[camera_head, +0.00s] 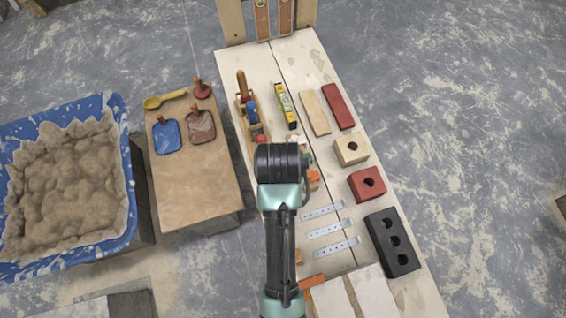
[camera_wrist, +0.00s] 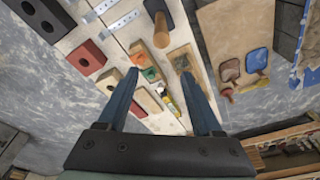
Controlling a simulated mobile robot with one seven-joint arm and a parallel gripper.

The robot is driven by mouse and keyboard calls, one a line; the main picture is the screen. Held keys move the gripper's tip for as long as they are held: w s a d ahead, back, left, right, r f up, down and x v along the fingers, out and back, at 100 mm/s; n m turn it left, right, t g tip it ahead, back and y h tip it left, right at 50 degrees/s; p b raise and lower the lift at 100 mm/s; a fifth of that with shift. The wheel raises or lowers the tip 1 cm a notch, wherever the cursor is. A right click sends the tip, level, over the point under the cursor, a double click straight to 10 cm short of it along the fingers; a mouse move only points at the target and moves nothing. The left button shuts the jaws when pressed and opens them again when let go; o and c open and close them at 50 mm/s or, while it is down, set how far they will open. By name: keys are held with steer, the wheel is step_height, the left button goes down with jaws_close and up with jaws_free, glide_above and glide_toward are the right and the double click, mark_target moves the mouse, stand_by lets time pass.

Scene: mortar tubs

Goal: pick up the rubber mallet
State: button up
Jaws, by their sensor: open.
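A dark, rounded piece with a brown wooden cylinder below it, which looks like the rubber mallet (camera_wrist: 161,31), shows at the top of the wrist view, partly cut off by the frame edge. In the head view my arm covers that part of the plank table, so I cannot make the mallet out there. My gripper (camera_wrist: 158,75) is open, with its two blue-grey fingers apart and nothing held between them. It is above the table, and the mallet lies beyond the fingertips in the wrist view.
The plank table (camera_head: 308,85) carries a wooden tote of tools (camera_head: 246,100), a yellow level (camera_head: 286,105), bricks, a red holed block (camera_head: 367,184), a black holed block (camera_head: 392,243) and metal straps. A side board (camera_head: 190,190) and blue mortar tub (camera_head: 125,165) stand left.

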steer(key=shift+g, duration=0.4)
steer(key=f, duration=0.2)
steer(key=s+f, duration=0.1)
steer(key=f, duration=0.5)
steer(key=shift+s+f, duration=0.1)
steer(key=shift+s, duration=0.2)
steer(key=f, duration=0.4)
steer(key=w+f, duration=0.1)
steer(key=f, duration=0.1)
steer(key=shift+a, duration=0.2)
steer(key=shift+r, duration=0.1)
jaws_close()
